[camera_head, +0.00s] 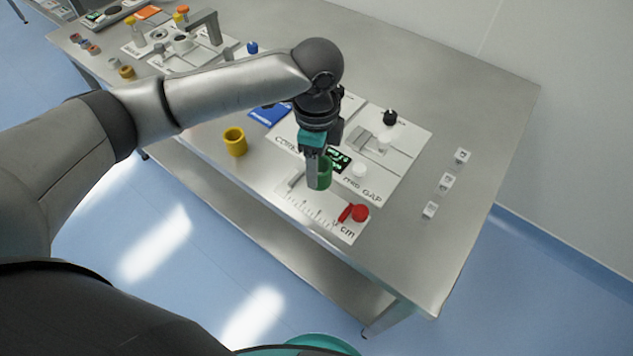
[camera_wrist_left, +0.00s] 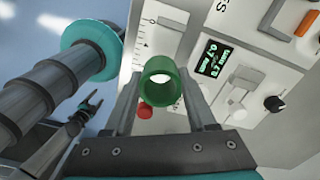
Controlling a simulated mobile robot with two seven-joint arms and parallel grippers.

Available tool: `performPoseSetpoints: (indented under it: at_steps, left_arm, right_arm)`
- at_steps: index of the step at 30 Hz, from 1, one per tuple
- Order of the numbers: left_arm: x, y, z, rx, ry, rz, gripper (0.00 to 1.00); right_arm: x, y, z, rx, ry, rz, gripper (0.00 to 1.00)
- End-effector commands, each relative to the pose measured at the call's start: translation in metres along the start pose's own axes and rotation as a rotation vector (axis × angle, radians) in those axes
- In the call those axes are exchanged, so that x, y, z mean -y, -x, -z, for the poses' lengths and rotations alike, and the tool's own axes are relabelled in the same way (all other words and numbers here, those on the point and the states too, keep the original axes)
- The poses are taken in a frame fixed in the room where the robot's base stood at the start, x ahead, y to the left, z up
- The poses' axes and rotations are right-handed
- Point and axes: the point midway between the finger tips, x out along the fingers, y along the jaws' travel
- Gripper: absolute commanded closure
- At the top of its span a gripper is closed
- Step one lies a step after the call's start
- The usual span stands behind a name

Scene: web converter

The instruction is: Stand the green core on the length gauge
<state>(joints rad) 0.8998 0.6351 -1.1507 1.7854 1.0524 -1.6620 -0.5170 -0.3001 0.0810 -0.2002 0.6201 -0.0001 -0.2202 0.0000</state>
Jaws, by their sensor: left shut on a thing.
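The green core (camera_head: 323,174) is a short hollow tube. My left gripper (camera_head: 317,178) is shut on it, and the tube also sits between the fingers in the left wrist view (camera_wrist_left: 161,83). The length gauge (camera_head: 318,212) is a pale plate with ruler marks and "cm" at the table's front edge, with a red stop (camera_head: 358,212) at its right end. The core appears over or close to the back edge of the gauge. I cannot tell whether it touches anything. My right gripper (camera_wrist_left: 88,105) shows in the left wrist view, away from the table, apparently with its fingers apart.
A yellow core (camera_head: 235,142) stands left of the gauge. A white gap gauge panel (camera_head: 400,150) with a display and black knob lies behind it. Several small white cubes (camera_head: 445,182) stand at the right.

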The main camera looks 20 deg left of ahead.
Motion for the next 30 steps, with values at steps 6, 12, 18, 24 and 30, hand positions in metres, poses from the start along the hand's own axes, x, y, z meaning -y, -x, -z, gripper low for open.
performPoseSetpoints:
  at_steps: [6, 12, 18, 24, 30]
  left_arm:
    - [-0.001, -0.036, 0.0, 0.001, 0.0, -0.003, 0.97]
    - [0.0, -0.057, 0.001, -0.001, 0.0, 0.0, 0.97]
    - [0.0, -0.056, 0.0, -0.001, 0.0, 0.001, 0.97]
    - [0.0, -0.06, 0.0, 0.0, 0.0, 0.0, 0.97]
    - [0.0, -0.059, 0.0, 0.0, 0.0, 0.0, 0.21]
  right_arm:
    - [0.0, -0.011, -0.001, 0.0, -0.001, 0.0, 0.29]
    - [0.0, -0.016, -0.002, 0.0, -0.001, 0.0, 0.29]
    - [0.0, -0.015, -0.002, 0.001, -0.001, 0.0, 0.29]
    - [0.0, -0.014, -0.002, 0.001, -0.001, 0.0, 0.29]
    - [0.0, -0.015, -0.002, 0.0, -0.001, 0.0, 0.29]
